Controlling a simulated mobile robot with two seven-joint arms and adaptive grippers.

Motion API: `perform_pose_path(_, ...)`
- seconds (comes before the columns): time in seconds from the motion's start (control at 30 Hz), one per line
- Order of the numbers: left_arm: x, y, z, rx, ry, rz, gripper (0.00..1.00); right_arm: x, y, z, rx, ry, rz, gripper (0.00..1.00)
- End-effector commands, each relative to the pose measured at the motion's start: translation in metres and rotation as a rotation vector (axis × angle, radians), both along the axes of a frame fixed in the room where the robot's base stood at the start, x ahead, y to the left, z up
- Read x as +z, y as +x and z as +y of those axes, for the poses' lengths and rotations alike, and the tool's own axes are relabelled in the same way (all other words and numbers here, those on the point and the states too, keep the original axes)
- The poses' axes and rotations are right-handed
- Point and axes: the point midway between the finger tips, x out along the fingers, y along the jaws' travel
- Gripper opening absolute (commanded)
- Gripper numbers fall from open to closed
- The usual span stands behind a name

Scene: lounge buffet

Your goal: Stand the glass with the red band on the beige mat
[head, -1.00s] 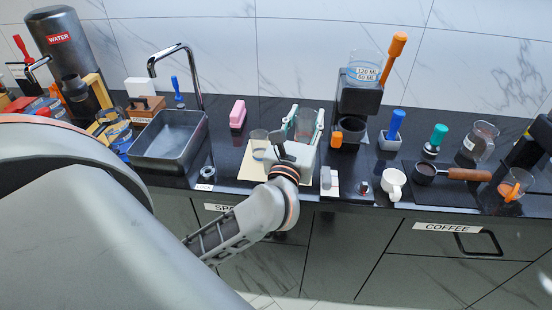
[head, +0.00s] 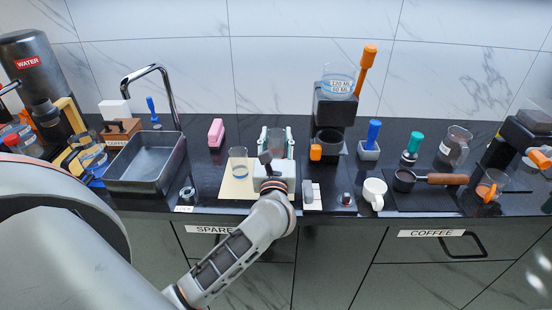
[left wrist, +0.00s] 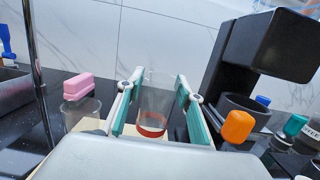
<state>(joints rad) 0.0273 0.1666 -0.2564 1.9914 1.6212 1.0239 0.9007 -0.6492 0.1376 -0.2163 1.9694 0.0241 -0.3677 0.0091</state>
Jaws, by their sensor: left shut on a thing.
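My left gripper (head: 277,144) is shut on the glass with the red band (left wrist: 153,122), with one teal finger pad on each side. The glass is clear and upright, with the red band low on its side. It also shows between the fingers in the head view (head: 277,138). The beige mat (head: 236,190) lies on the counter to the left, partly hidden by the gripper. I cannot tell whether the glass touches the mat or is above it. My right gripper is not in view.
A clear glass with a blue band (head: 238,163) stands on the mat, left of my gripper. A black coffee machine (head: 333,106) stands close on the right. A pink block (head: 216,132) is behind left. A white cup (head: 374,193) stands front right.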

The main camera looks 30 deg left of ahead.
Motion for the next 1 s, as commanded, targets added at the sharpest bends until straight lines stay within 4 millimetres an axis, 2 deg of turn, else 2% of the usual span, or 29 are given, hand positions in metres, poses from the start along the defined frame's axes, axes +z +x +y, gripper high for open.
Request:
perform_pose_path(0.03,-0.009,0.000,0.000,-0.001,0.002,0.002,0.00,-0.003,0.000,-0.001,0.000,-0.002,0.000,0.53)
perform_pose_path(0.27,-0.026,0.000,0.000,-0.001,0.001,0.000,0.00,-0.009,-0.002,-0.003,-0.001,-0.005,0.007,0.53)
perform_pose_path(0.5,-0.059,0.000,0.000,-0.001,0.003,0.001,0.00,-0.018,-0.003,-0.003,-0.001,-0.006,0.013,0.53)
perform_pose_path(0.97,-0.066,0.000,0.000,-0.001,0.001,-0.002,0.00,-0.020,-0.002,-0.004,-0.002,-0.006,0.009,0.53)
perform_pose_path(1.0,-0.067,0.000,0.000,-0.001,0.001,-0.001,0.39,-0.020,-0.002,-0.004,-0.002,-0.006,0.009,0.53)
